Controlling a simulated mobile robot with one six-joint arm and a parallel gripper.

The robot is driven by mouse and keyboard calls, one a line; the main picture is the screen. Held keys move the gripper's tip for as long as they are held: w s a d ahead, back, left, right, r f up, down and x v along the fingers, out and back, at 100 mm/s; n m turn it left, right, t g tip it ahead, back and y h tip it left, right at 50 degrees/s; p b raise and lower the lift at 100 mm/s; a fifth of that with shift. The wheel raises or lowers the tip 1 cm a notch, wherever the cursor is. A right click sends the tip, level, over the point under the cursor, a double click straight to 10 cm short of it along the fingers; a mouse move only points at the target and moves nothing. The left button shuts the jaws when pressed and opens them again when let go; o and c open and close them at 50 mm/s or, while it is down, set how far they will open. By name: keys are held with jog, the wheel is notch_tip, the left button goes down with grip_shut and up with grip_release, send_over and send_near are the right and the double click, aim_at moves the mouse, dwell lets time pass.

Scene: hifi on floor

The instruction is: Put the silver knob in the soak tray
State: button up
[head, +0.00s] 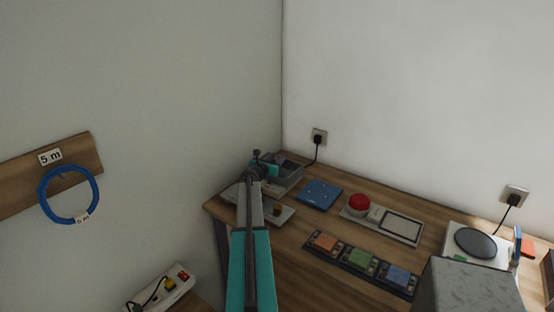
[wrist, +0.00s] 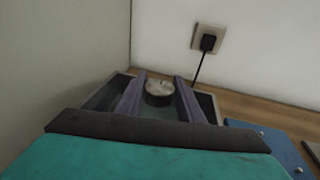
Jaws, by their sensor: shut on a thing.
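The silver knob (wrist: 159,90), a round metal piece with a pale top, sits between the two fingers of my gripper (wrist: 160,97) in the wrist view. My gripper is shut on it. The soak tray, a grey open box (head: 290,182), stands at the far left corner of the worktop. Its rim also shows in the wrist view (wrist: 213,104). My gripper (head: 264,165) is over the tray's left part in the head view. The knob appears above the tray; its exact height cannot be told. My arm hides part of the tray.
A blue plate (head: 320,194) lies right of the tray. The walls stand close behind and left of the tray. A plugged cable (head: 317,140) runs down behind it.

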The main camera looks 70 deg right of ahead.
jog(key=shift+f, duration=0.5)
jog(key=shift+f+b, duration=0.55)
jog(key=shift+f, duration=0.1)
jog(key=o, duration=1)
jog(key=shift+r, duration=0.2)
jog(key=shift+r+p, duration=0.6)
jog(key=shift+p, duration=0.15)
jog(key=a+b, duration=0.1)
jog(key=a, duration=0.2)
jog(key=shift+w+a, duration=0.15)
jog(key=shift+a, duration=0.1)
jog(key=shift+w+a+r+b, duration=0.1)
jog(key=shift+a+r+b, duration=0.25)
jog(key=shift+a, duration=1.05)
jog(key=shift+w+a+r+b, duration=0.15)
jog(key=shift+a+b, duration=0.35)
jog(key=shift+a, duration=0.85)
jog(key=shift+w+a+r+b, duration=0.1)
jog(key=shift+a+r+b, duration=0.25)
jog(key=shift+a, duration=1.05)
jog(key=shift+f, duration=0.1)
